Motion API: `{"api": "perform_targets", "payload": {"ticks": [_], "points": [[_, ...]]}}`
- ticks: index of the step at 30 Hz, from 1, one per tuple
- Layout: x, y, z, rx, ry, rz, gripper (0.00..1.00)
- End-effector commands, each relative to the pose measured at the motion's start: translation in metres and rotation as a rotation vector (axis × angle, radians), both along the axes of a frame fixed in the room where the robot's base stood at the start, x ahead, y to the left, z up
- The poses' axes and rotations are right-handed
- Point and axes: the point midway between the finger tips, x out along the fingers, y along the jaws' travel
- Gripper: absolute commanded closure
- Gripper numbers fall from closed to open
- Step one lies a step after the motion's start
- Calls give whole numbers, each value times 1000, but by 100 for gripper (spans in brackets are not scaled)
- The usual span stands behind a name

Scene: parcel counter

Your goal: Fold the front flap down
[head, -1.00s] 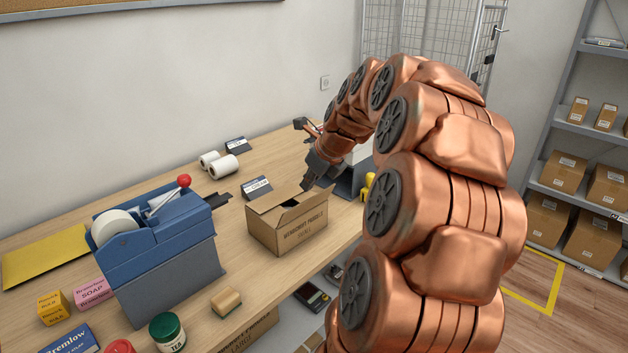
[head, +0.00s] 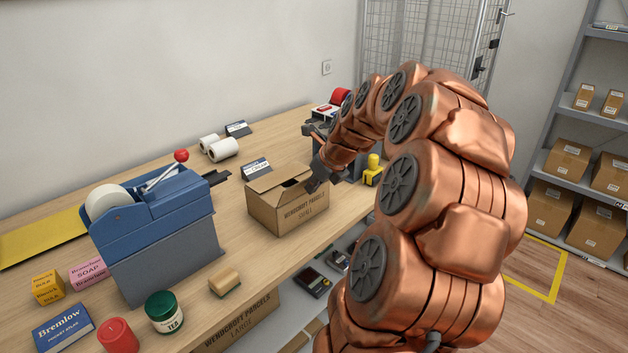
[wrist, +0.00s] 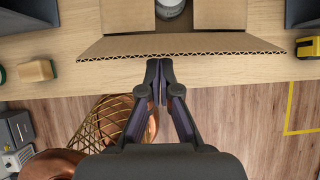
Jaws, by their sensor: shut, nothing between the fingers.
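A small brown cardboard parcel box (head: 288,213) stands on the counter near its front edge. In the wrist view its front flap (wrist: 180,44) sticks outward toward me, its corrugated edge showing. Two side flaps (wrist: 127,16) lie folded inward, with a gap between them where a round grey-white item (wrist: 171,7) shows inside. My gripper (wrist: 158,68) is shut and empty, its fingertips right at the front flap's outer edge; I cannot tell whether they touch it.
A blue tape dispenser (head: 155,228) stands left of the box. A wooden-handled block (head: 224,281), a tea jar (head: 164,312) and small cartons lie at the near left. A yellow object (head: 373,170) stands to the right.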

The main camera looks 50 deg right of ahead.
Motion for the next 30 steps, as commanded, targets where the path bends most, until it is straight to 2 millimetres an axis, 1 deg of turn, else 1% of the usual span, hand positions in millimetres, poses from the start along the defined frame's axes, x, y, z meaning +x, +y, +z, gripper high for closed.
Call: {"api": "perform_targets", "payload": {"ticks": [7, 11, 15, 22, 27, 30], "points": [[26, -1, 14, 0, -1, 2, 100], [40, -2, 17, 0, 0, 2, 100], [56, -2, 14, 2, 2, 3, 100], [77, -4, 1, 3, 4, 1, 100], [87, -5, -12, 2, 4, 1, 100], [90, -5, -19, 2, 3, 0, 100]]}}
